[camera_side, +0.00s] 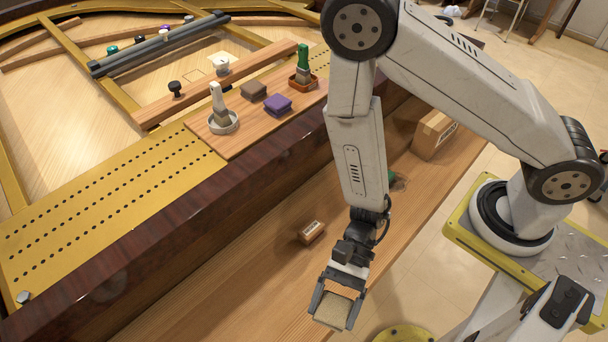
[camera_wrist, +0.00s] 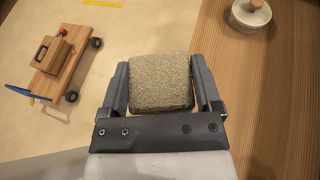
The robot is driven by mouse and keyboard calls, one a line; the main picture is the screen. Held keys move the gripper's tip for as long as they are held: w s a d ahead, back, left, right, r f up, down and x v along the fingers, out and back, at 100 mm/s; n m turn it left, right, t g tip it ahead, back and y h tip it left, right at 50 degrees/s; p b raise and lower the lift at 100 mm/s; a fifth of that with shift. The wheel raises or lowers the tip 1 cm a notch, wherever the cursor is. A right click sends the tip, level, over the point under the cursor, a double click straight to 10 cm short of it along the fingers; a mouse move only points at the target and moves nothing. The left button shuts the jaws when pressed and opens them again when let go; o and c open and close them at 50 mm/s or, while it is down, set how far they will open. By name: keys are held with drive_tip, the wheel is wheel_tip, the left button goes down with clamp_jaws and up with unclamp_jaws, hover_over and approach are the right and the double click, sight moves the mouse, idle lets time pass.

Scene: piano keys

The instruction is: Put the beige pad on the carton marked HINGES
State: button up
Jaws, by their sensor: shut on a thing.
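My gripper (camera_side: 337,305) is shut on the beige pad (camera_side: 333,311), held at its sides between the two fingers, beyond the front edge of the wooden ledge in the side view. In the wrist view the pad (camera_wrist: 160,83) shows as a rough, squarish block between the fingers. A small brown carton with a pale label (camera_side: 312,231) sits on the ledge, up and left of my gripper. A larger brown carton with a marked side (camera_side: 434,134) stands farther back on the ledge, behind my arm. I cannot read either marking, so I cannot tell which says HINGES.
A wooden board (camera_side: 240,140) on the piano holds a purple pad (camera_side: 278,104), a brown pad (camera_side: 253,91) and two brushes in dishes. A green item (camera_side: 391,177) is partly hidden by my arm.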

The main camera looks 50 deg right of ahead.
drive_tip(key=s+d+r+n+g+h, duration=0.2)
drive_tip(key=d+r+n+g+h, duration=0.3)
drive_tip(key=d, duration=0.7)
drive_tip(key=s+d+n+g+h, duration=0.2)
drive_tip(key=d+n+g+h, duration=0.35)
drive_tip(key=d, duration=0.75)
drive_tip(key=w+d+r+n+t+h, duration=0.1)
drive_tip(key=w+d+n+t+h, duration=0.2)
drive_tip(key=d, duration=0.8)
drive_tip(key=w+d+r+n+t+h, duration=0.2)
drive_tip(key=d+n+h, duration=0.4)
drive_tip(key=d, duration=0.6)
drive_tip(key=w+d+r+n+t+h, duration=0.1)
drive_tip(key=w+d+n+t+h, duration=0.2)
drive_tip(key=d+n+t+h, duration=0.2)
drive_tip(key=d+n, duration=0.3)
drive_tip(key=d, duration=0.4)
drive_tip(key=shift+w+r+h, duration=0.15)
drive_tip(key=shift+w+h, duration=0.2)
drive_tip(key=shift+w, duration=0.05)
drive_tip(key=w+d+f, duration=0.8)
drive_tip(key=d, duration=0.1)
drive_tip(key=shift+w+d+f, duration=0.45)
drive_tip(key=shift+d+f, duration=0.05)
drive_tip(key=shift+f, duration=0.2)
